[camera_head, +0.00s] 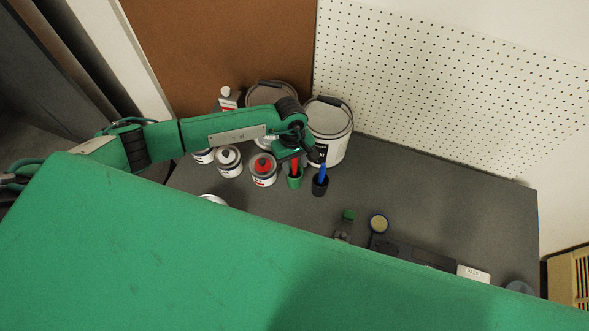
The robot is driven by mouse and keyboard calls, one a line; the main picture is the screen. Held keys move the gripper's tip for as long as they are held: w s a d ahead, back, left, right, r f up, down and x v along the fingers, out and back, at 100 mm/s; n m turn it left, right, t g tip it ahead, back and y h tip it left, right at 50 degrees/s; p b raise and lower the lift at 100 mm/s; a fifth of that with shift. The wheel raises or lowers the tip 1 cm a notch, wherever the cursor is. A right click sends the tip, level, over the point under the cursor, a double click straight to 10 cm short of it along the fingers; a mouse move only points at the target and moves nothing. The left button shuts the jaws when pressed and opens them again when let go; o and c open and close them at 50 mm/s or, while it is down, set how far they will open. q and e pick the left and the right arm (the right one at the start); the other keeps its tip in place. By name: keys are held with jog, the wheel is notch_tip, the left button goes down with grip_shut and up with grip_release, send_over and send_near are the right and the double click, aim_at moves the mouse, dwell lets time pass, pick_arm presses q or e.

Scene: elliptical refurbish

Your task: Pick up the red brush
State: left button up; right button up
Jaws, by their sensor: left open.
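The red brush (295,168) stands upright in a small green cup on the dark table. My left gripper (301,155) is open at the top of the red brush, with my green arm reaching in from the left above the cans. Whether its fingers are around the handle or only beside it, I cannot tell at this size. The green cup (294,182) holds the brush's lower end, which is hidden. My right gripper does not show.
A dark cup with a blue brush (322,175) stands close on the right. A large bucket (330,128) is just behind. Several small cans, one with a red lid (263,168), stand on the left. The table (440,205) is clear at right centre.

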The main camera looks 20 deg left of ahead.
pick_arm(q)
jog(key=c, duration=0.9)
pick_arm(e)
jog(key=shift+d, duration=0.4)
pick_arm(q)
jog(key=shift+r, duration=0.15)
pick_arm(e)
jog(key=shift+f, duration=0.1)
